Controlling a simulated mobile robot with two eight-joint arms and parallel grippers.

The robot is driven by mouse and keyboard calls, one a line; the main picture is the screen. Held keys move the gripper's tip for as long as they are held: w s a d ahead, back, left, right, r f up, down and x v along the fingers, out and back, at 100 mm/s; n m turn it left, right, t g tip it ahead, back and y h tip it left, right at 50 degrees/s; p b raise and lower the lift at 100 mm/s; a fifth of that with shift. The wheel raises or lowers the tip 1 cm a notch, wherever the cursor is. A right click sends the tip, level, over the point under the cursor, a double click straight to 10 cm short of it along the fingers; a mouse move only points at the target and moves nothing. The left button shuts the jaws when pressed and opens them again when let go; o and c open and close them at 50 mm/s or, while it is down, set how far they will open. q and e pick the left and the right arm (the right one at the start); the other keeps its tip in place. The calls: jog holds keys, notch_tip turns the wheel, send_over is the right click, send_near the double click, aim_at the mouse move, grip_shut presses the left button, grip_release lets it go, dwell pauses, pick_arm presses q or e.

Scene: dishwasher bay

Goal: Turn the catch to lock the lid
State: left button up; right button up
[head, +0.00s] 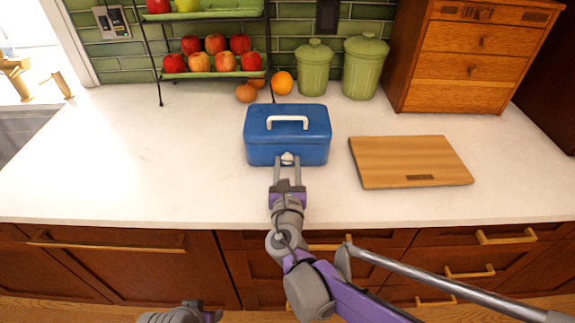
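A blue box with a closed lid (287,122) stands on the white counter. A white handle (287,120) is on top of its lid. A small white catch (287,157) is on the box's front face. My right gripper (287,162) reaches in from the front, its two fingers apart, one on each side of the catch. A small gap seems to show beside the catch; whether either finger touches it is hard to tell. Part of my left arm's end (180,314) shows at the bottom edge, and its fingers cannot be made out.
A wooden cutting board (410,161) lies right of the box. Behind are green canisters (364,68), an orange (282,83) and a fruit rack (213,75). A wooden drawer chest (475,55) stands back right. The counter (120,160) left of the box is clear.

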grip_shut()
jog(key=shift+m, duration=0.3)
jog(key=m+p, duration=0.1)
jog(key=m, duration=0.1)
jog(key=shift+r+m, duration=0.1)
jog(key=shift+m, duration=0.3)
jog(key=m+p, duration=0.1)
jog(key=m, duration=0.3)
jog(key=m+p, duration=0.1)
jog(key=m, duration=0.4)
jog(key=shift+m+p, duration=0.5)
jog(key=shift+m, duration=1.4)
